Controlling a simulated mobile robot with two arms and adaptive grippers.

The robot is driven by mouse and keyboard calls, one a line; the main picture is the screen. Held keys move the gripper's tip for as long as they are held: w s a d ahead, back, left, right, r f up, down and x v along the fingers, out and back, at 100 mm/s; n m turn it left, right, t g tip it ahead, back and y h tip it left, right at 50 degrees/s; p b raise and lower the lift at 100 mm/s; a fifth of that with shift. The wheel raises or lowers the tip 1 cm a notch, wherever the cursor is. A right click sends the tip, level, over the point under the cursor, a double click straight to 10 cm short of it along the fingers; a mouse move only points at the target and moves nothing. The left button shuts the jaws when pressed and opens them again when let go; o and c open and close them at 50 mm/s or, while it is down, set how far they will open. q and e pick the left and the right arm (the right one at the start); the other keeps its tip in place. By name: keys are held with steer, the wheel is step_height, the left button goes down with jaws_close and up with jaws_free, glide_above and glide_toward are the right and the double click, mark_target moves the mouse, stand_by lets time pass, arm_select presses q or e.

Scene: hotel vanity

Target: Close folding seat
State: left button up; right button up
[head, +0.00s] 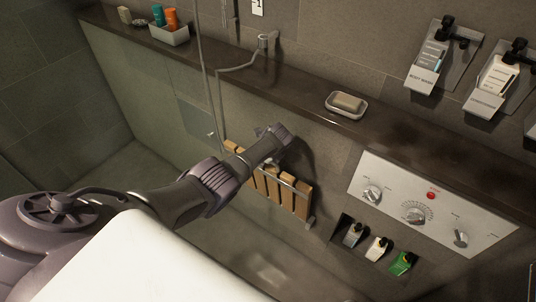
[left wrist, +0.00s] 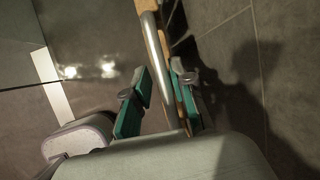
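The folding seat (head: 286,192) has several wooden slats and a metal bar along them. In the head view it stands nearly upright, close to the tiled wall, its upper left part partly hidden by my left arm. My left gripper (head: 274,148) is at its upper edge. In the left wrist view, the green-padded fingers of the left gripper (left wrist: 162,88) stand apart on either side of the seat's wooden edge and metal bar (left wrist: 156,52). The left finger is clear of the bar; the right finger is close beside the wood, contact unclear. My right gripper is not in view.
A dark ledge (head: 300,98) runs above the seat, with a soap dish (head: 346,105) on it. A shower hose (head: 206,80) hangs left of the seat. A control panel (head: 430,205) and a niche with bottles (head: 376,249) are at right. The floor below is clear.

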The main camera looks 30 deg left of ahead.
arm_select(q)
steer(key=shift+o, duration=0.5)
steer(key=shift+w+a, duration=0.15)
steer(key=shift+r, duration=0.1)
steer(key=shift+d+r, duration=0.3)
steer(key=shift+d, duration=0.1)
steer(key=shift+d+r, duration=0.15)
steer(key=shift+r, duration=0.25)
steer(key=v, duration=1)
steer(key=shift+s+r, duration=0.3)
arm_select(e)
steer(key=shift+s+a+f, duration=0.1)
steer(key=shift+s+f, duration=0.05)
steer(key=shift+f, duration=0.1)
